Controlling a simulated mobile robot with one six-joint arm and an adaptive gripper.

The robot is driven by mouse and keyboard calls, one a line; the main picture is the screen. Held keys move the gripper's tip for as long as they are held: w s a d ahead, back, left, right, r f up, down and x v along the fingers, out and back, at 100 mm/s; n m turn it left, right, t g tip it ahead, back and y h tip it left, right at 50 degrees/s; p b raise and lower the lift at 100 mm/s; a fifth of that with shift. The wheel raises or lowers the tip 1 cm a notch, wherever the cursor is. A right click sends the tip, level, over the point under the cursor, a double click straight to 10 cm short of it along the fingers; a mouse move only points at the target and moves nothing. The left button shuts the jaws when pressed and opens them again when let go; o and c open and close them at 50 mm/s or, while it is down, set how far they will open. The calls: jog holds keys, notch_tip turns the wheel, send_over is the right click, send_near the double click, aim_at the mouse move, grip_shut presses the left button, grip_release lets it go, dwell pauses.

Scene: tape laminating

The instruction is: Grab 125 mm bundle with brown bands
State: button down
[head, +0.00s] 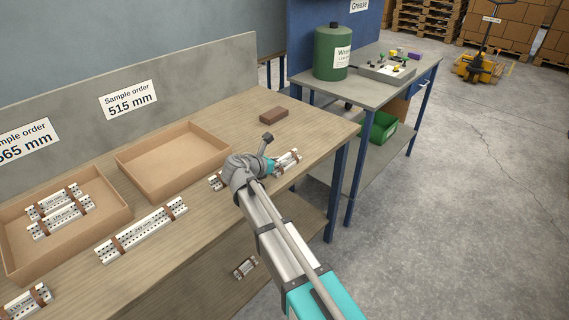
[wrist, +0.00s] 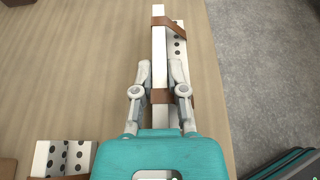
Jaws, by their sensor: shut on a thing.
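A white perforated metal bundle with brown bands (wrist: 182,42) lies in front of my gripper in the wrist view, along the table's edge. My gripper (wrist: 161,76) has one finger on each side of the bundle's upright white wall, near its closer brown band, and is shut on it. In the head view the same bundle (head: 289,160) shows beyond my wrist at the table's right edge. Its length label cannot be read, and my fingers are mostly hidden there. A second banded bundle (wrist: 64,157) lies at the lower left of the wrist view, partly hidden by my wrist in the head view (head: 215,181).
A longer banded bundle (head: 142,230) lies on the wooden table (head: 190,245). A cardboard tray (head: 125,163) stands empty; another tray (head: 12,255) holds two bundles. A brown block (head: 273,115) lies at the back. One bundle (head: 246,267) rests on the lower shelf.

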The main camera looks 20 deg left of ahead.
notch_tip(320, 180, up, 3)
jog(key=p, duration=0.3)
jog(key=shift+r, duration=0.15)
jog(key=s+a+r+p, duration=0.1)
jog(key=s+r+p, duration=0.8)
jog(key=s, duration=0.5)
jog(key=shift+a+r+p, duration=0.35)
jog(key=shift+p, duration=0.15)
jog(key=shift+r, duration=0.1)
